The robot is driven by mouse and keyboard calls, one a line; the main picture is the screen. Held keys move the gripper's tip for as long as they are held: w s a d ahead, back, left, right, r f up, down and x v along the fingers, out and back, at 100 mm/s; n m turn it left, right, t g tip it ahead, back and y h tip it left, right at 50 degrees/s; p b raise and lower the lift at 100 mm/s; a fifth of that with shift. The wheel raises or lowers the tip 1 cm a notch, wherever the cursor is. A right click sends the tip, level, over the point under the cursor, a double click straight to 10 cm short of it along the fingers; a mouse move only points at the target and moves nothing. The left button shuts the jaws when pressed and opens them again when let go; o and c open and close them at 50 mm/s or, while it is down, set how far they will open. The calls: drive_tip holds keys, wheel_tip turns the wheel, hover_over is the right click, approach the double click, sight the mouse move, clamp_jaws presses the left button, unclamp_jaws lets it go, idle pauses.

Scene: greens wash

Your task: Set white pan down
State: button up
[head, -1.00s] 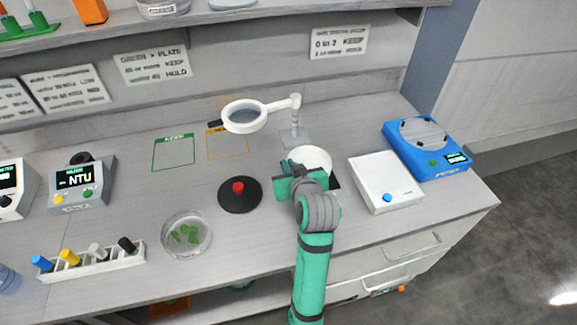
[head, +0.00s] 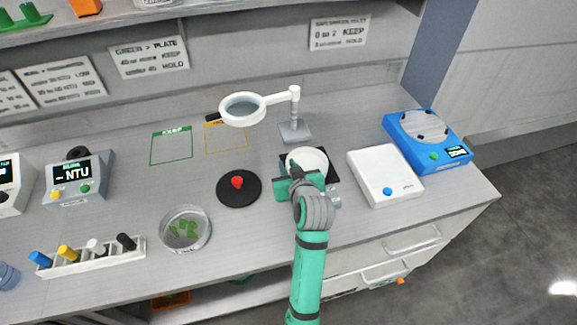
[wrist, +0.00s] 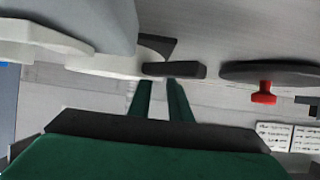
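The white pan (head: 307,159) is a round, shallow white dish. It sits level over a black square pad (head: 328,168) in the head view, on or just above it; I cannot tell if they touch. In the wrist view the pan (wrist: 110,64) is at upper left, with its dark handle (wrist: 174,70) at my fingertips and a dark corner of the pad beside it. My gripper (head: 299,183) is at the near side of the pan, its fingers close together at the handle (wrist: 162,84). My gripper hides part of the pan's near edge.
A white box with a blue knob (head: 384,176) stands close to the right, and a blue device (head: 428,138) beyond it. A magnifier (head: 243,108) on a stand is behind. A black disc with a red knob (head: 238,189) and a dish of leaves (head: 184,229) are to the left.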

drive_tip(key=shift+r, duration=0.1)
drive_tip(key=v, duration=1.2)
idle(0.5)
